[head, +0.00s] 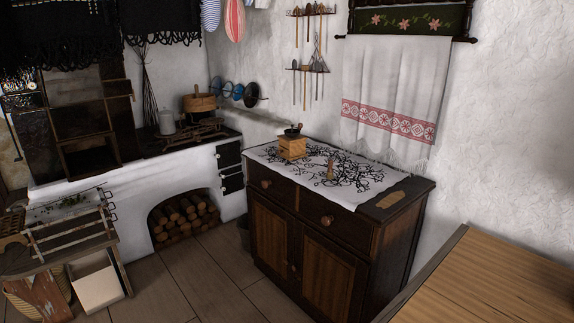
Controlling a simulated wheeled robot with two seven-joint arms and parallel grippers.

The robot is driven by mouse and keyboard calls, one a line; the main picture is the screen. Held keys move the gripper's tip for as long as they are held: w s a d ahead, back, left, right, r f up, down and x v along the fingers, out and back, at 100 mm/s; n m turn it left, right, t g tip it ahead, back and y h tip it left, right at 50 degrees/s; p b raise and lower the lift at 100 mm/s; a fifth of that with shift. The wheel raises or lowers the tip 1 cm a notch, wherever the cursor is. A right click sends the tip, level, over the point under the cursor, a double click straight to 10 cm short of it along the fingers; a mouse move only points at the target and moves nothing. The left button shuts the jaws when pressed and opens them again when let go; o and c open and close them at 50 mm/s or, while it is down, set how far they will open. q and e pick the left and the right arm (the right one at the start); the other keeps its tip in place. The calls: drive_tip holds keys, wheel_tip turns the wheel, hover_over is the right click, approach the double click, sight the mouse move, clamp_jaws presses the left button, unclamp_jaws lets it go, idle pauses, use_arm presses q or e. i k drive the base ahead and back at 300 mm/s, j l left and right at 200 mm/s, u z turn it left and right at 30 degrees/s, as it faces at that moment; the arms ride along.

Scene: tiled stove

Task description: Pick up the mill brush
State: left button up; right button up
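A small upright brownish object (330,170), which looks like the mill brush, stands on the patterned white cloth (270,155) on top of the dark wooden cabinet (392,240). It is too small to make out bristles or handle clearly. A wooden coffee mill (292,149) with a dark top stands on the same cloth, to the left and farther back. Neither of my grippers shows in the head view.
A flat tan piece (390,200) lies on the cabinet's bare right end. A wooden table (495,285) fills the lower right. A cluttered bench (75,240) stands left, before the white stove (120,200). Plank floor (205,270) is open between bench and cabinet.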

sight(329, 173)
drive_tip(key=i+j+u, duration=0.25)
drive_tip(key=i, duration=0.3)
drive_tip(key=i+j+u, duration=0.3)
drive_tip(key=i, duration=0.3)
drive_tip(key=i+u, duration=0.25)
drive_tip(key=i, duration=0.35)
drive_tip(key=i+z, duration=0.35)
drive_tip(key=z, duration=0.15)
drive_tip(key=i+j+z, duration=0.3)
drive_tip(key=z, duration=0.2)
drive_tip(key=i+j+z, duration=0.45)
drive_tip(key=k+l, duration=0.1)
